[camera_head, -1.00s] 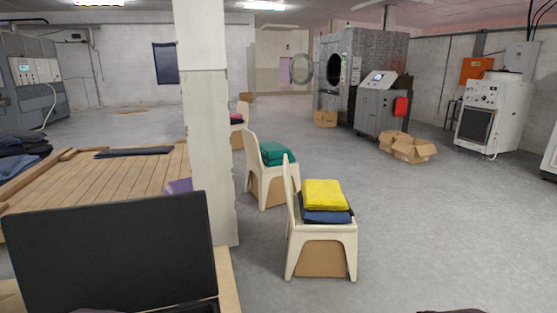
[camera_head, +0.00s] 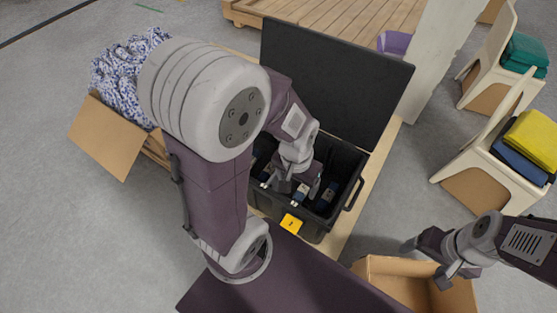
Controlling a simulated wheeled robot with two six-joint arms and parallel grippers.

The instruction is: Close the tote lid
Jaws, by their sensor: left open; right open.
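The black tote (camera_head: 343,199) stands open in front of me, with a yellow label on its front. Its flat black lid (camera_head: 335,85) stands raised at the back edge, leaning away from the opening. Several dark blue items with white parts lie inside the tote. My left gripper (camera_head: 291,187) is open over the tote's opening, pointing down, below and in front of the lid. My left arm hides the tote's left part. My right gripper (camera_head: 442,275) is open at the lower right, over a cardboard box and away from the tote.
The open cardboard box (camera_head: 378,283) is right of the tote. Another box (camera_head: 108,138) with patterned cloth (camera_head: 128,72) stands at the left. A white pillar (camera_head: 437,60) and chairs with folded cloths (camera_head: 533,138) are at the right. Floor at far left is clear.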

